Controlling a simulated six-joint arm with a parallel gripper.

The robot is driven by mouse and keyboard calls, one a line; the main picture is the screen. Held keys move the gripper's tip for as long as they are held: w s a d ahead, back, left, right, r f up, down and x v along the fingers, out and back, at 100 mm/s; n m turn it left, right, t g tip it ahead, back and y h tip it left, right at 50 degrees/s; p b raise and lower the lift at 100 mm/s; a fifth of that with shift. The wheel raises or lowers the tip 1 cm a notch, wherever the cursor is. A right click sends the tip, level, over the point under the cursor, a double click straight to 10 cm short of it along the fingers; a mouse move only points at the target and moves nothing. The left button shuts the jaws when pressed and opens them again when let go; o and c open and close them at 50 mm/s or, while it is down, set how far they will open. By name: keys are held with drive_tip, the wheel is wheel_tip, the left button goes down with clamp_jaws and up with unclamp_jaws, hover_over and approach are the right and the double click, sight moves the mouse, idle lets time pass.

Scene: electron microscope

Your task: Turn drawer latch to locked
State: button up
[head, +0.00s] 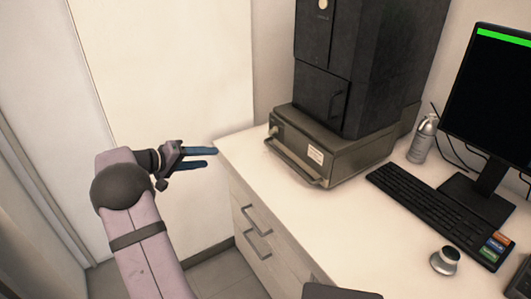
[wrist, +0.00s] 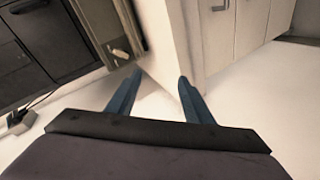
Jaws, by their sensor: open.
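The low grey metal drawer unit (head: 345,150) sits on the white counter under a tall black cabinet. A long bar handle (head: 292,163) runs across its front. A small light knob (head: 273,130), which looks like the latch, is at the upper left of that front; its turn position is too small to tell. My gripper (head: 210,155) is left of the counter corner, apart from the drawer unit, with its blue fingers open and empty. In the wrist view the open fingers (wrist: 159,76) point toward the counter corner, and the drawer unit (wrist: 100,22) shows at the top.
The black cabinet (head: 365,60) stands on the drawer unit. A spray bottle (head: 422,140), keyboard (head: 430,210), monitor (head: 495,95) and round knob device (head: 445,260) are to the right. Counter drawers with handles (head: 258,222) are below. The counter's front left is clear.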

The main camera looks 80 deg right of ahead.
sight(272, 133)
drive_tip(key=s+d+m+g+b, duration=0.1)
drive_tip(key=s+d, duration=0.2)
drive_tip(key=s+d+m+g+h+b, duration=0.1)
drive_tip(key=s+d+m+g, duration=0.1)
drive_tip(key=s+d, duration=0.2)
drive_tip(key=s+d+m+g+b, duration=0.2)
drive_tip(key=s+d, duration=0.1)
drive_tip(key=s, duration=0.1)
drive_tip(key=shift+d+h, duration=0.4)
drive_tip(key=shift+s+d+r, duration=0.1)
drive_tip(key=shift+s+r, duration=0.05)
drive_tip(key=shift+s, duration=0.1)
drive_tip(key=shift+p+x, duration=0.5)
drive_tip(key=shift+x, duration=3.05)
drive_tip(key=c, duration=0.8)
